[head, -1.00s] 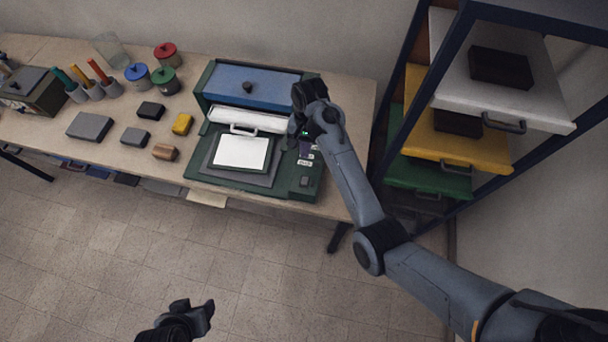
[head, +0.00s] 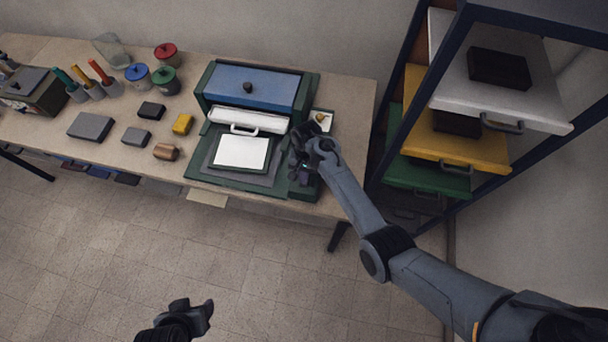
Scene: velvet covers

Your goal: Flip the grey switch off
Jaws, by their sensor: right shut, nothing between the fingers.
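The green machine (head: 194,174) stands on the bench, with a blue lid (head: 255,88) and a narrow control strip along its right side. My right gripper (head: 302,168) is shut and empty, low over the front part of that strip. It covers most of the controls, and I cannot make out the grey switch behind it. Whether the gripper touches the strip cannot be told. My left gripper (head: 194,308) is at the bottom of the view over the floor, away from the bench; its jaw opening is unclear.
A small pale plate with a yellowish knob (head: 320,117) is at the strip's back end. A white sheet (head: 241,152) lies on the machine's front bed. Blocks, lidded jars and pen cups stand at left. A shelf rack with a yellow tray (head: 480,150) stands close at right.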

